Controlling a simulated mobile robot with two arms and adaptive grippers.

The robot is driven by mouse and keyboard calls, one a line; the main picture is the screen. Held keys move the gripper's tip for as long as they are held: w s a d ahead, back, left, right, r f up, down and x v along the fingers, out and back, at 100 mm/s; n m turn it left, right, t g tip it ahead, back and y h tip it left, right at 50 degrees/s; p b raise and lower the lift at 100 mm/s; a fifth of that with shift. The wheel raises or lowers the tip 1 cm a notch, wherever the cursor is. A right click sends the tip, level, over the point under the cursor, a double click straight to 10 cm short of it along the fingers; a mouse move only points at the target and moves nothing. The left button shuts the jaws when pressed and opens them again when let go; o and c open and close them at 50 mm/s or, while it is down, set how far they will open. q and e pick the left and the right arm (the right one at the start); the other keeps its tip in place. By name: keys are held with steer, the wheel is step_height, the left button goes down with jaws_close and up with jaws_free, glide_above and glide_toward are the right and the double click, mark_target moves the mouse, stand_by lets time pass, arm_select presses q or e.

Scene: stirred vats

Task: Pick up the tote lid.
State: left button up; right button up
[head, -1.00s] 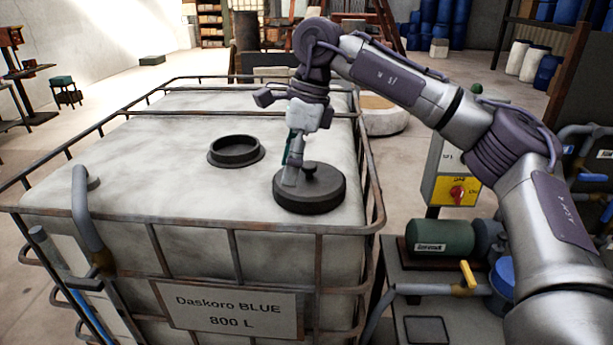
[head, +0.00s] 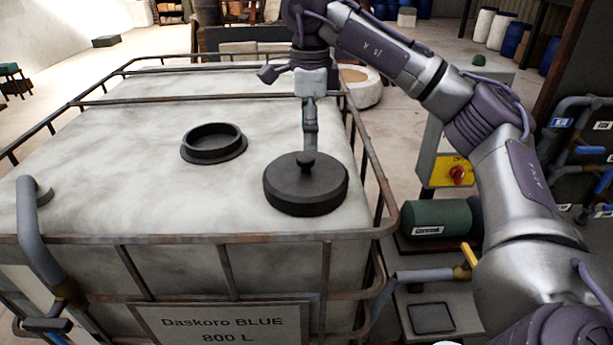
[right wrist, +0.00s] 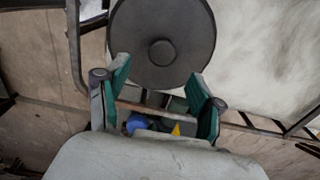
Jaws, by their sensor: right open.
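The tote lid (head: 290,193) is a dark round disc with a small central knob (head: 305,161). It lies flat on the pale tote top, right of the open round neck (head: 213,144). My right gripper (head: 309,148) points down at the far side of the lid, near the knob, partly edge-on. In the right wrist view the lid (right wrist: 150,22) and its knob (right wrist: 162,52) lie beyond the fingertips. The two green-padded fingers (right wrist: 160,76) are spread with nothing between them. Whether they touch the lid cannot be told. My left gripper is not in view.
The tote top (head: 110,170) is framed by rusty cage bars (head: 225,238). A grey pipe (head: 28,215) rises at the left. A control box with a red knob (head: 457,173) and a green motor (head: 436,219) stand to the right. The top left of the lid is clear.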

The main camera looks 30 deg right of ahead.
mark_target(306, 157)
steer(key=shift+w+f, duration=0.2)
steer(key=shift+f, duration=0.45)
steer(key=shift+w+f, duration=0.15)
steer(key=shift+w, duration=0.05)
steer(key=shift+s+a+f+p, duration=0.1)
steer(key=shift+a+f+p, duration=0.1)
steer(key=shift+f+p, duration=0.6)
step_height(306, 157, down, 2)
steer(key=shift+s+f+p, duration=0.15)
steer(key=shift+f+p, duration=0.05)
steer(key=shift+p, duration=0.3)
steer(key=shift+f, duration=0.6)
steer(key=shift+a, duration=0.1)
steer(key=c, duration=0.8)
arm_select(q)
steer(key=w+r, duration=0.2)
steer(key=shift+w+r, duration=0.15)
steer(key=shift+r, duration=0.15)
arm_select(e)
steer(key=shift+r, duration=0.1)
jaws_close()
